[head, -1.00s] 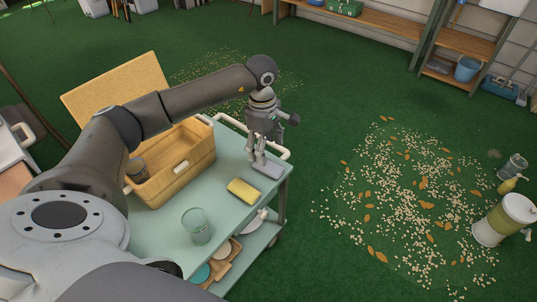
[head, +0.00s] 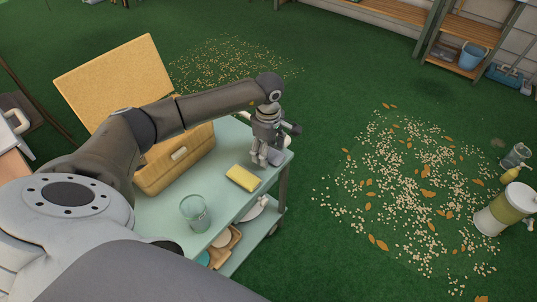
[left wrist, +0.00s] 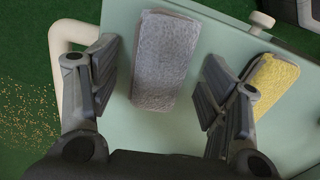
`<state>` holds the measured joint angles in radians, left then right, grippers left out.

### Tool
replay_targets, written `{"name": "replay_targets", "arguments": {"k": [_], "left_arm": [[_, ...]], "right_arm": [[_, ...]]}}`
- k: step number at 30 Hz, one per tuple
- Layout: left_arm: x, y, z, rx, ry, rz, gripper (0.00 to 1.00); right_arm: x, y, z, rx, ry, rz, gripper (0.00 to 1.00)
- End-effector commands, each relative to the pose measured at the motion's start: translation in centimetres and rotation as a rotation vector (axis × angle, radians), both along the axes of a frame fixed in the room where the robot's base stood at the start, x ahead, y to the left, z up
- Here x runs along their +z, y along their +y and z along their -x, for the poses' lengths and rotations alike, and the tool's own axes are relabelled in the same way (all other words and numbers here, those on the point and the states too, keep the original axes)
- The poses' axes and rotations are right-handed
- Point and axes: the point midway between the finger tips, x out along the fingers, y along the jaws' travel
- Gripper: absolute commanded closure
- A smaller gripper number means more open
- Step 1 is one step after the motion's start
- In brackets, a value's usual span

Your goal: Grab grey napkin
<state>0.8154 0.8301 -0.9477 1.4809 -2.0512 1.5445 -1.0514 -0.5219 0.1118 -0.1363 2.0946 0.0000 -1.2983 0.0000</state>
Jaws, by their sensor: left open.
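The grey napkin (left wrist: 168,50) is a folded, textured block lying flat on the pale green cart top (left wrist: 190,130). In the left wrist view it lies between the two fingers of my left gripper (left wrist: 158,82), with a gap on each side. My left gripper is open, pointing down and empty. In the head view the left gripper (head: 265,158) hangs over the far right corner of the cart and partly hides the grey napkin (head: 278,154). My right gripper is not in view.
A yellow sponge-like block (head: 243,178) lies near the napkin; it shows close to the right finger in the left wrist view (left wrist: 272,82). A clear glass (head: 195,212) and a tan box (head: 180,158) with a raised lid (head: 115,85) stand on the cart.

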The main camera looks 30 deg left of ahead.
Motion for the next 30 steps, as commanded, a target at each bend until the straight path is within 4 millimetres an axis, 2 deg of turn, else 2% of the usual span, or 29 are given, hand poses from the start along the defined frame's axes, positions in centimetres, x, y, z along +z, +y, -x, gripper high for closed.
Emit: {"name": "replay_targets", "arguments": {"k": [8,18,30], "left_arm": [[-0.35,-0.03,-0.02,-0.001,-0.001,0.001,0.3],[-0.31,-0.01,-0.02,-0.001,-0.001,0.001,0.72],[0.29,0.01,-0.07,-0.001,-0.003,0.0,0.72]], "right_arm": [[0.23,-0.02,0.01,0.0,-0.001,0.0,0.3],[0.21,-0.01,-0.01,-0.001,-0.001,0.001,0.3],[0.27,0.01,-0.05,-0.001,-0.003,-0.001,0.3]]}}
